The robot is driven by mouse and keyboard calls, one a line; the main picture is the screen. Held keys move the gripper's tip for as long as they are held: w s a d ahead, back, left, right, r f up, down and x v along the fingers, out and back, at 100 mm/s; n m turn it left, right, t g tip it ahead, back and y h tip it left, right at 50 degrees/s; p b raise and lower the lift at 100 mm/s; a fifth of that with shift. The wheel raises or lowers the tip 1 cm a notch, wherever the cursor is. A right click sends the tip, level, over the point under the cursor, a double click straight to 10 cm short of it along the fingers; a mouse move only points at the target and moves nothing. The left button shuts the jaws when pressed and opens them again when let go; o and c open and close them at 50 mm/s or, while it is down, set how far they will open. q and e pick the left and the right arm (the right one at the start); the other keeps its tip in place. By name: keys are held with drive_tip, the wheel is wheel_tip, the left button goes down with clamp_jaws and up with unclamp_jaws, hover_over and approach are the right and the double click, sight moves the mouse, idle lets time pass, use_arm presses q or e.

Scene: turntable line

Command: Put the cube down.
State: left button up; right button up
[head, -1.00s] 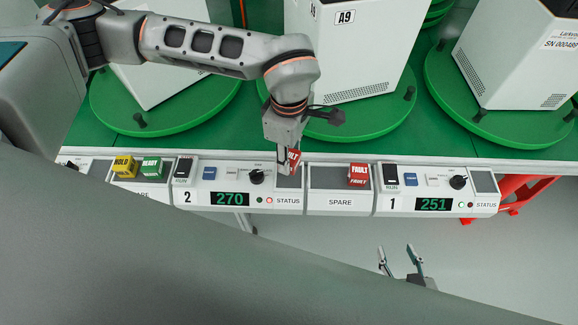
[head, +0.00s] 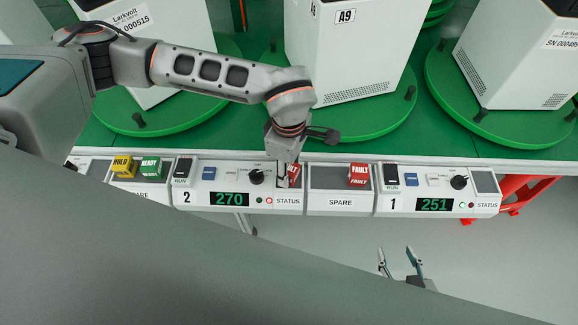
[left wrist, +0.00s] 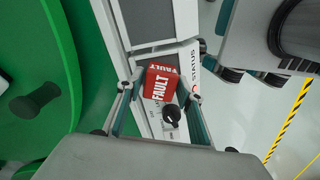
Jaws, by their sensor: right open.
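The red FAULT cube (head: 294,173) is at the status pad of panel 2, at its right end. My left gripper (head: 288,175) points down there, with its fingers on either side of the cube. In the left wrist view the cube (left wrist: 159,82) sits between the fingertips (left wrist: 160,88), which appear closed against its sides. The cube hides most of the pad, and I cannot tell whether its underside touches it. My right gripper (head: 401,264) is open and empty, low in the head view, in front of the panels.
A second red FAULT cube (head: 358,175) lies in the spare tray (head: 328,178) to the right. Yellow HOLD (head: 124,166) and green READY (head: 150,167) cubes lie at the left. A black knob (head: 256,177) stands close left of my gripper. White machines on green turntables (head: 365,128) stand behind.

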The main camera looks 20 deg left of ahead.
sight(289, 168)
use_arm(q)
drive_tip(key=shift+r, duration=0.15)
wheel_tip(289, 168, up, 12)
idle(0.7)
drive_tip(key=shift+s, duration=0.1)
idle(0.4)
